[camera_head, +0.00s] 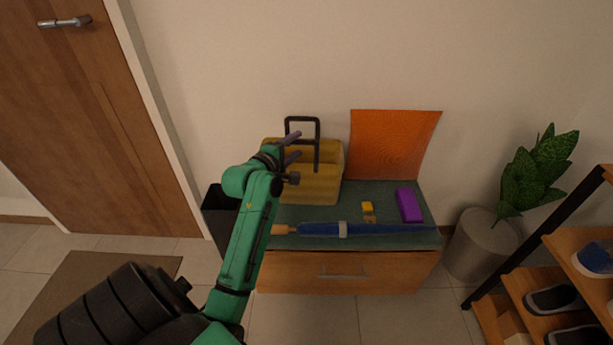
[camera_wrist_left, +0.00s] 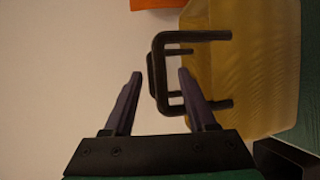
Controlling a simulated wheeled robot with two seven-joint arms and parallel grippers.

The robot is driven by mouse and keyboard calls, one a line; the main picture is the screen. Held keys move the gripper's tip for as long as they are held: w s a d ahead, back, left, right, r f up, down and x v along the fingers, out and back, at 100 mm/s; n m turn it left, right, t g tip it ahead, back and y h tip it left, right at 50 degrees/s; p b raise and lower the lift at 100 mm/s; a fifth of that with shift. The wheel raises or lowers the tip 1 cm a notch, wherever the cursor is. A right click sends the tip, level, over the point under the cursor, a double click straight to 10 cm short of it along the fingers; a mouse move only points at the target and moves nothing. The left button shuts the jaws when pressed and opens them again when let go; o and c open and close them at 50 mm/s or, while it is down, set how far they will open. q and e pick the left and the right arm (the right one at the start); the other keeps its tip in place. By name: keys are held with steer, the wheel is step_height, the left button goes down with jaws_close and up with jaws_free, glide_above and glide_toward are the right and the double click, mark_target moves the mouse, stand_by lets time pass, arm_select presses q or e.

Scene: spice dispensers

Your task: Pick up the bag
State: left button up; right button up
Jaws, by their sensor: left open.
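The yellow bag (camera_head: 318,188) stands upright at the back left of the cabinet top, with a black handle (camera_head: 303,119) rising above it. My green left arm reaches up in front of it. My left gripper (camera_head: 297,146) is open at the handle. In the left wrist view, the bag (camera_wrist_left: 255,70) is on the right and its handle (camera_wrist_left: 157,75) lies between the two dark fingers of the gripper (camera_wrist_left: 158,76). The fingers look apart from the handle bar. Part of the bag is hidden behind my arm. My right gripper is not in view.
The cabinet (camera_head: 345,271) also holds a blue umbrella (camera_head: 375,229), a purple box (camera_head: 409,205), small yellow items (camera_head: 367,206) and an orange sheet (camera_head: 393,145) against the wall. A dark bin (camera_head: 218,210) stands left; a plant (camera_head: 537,175) and shoe rack (camera_head: 545,275) stand right.

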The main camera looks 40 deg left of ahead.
arm_select(q)
steer(key=d+b+x, duration=0.1)
steer(key=x, duration=0.5)
steer(key=shift+w+a, duration=0.3)
steer(key=shift+a, duration=0.1)
steer(key=shift+s+f, duration=0.1)
jaws_close()
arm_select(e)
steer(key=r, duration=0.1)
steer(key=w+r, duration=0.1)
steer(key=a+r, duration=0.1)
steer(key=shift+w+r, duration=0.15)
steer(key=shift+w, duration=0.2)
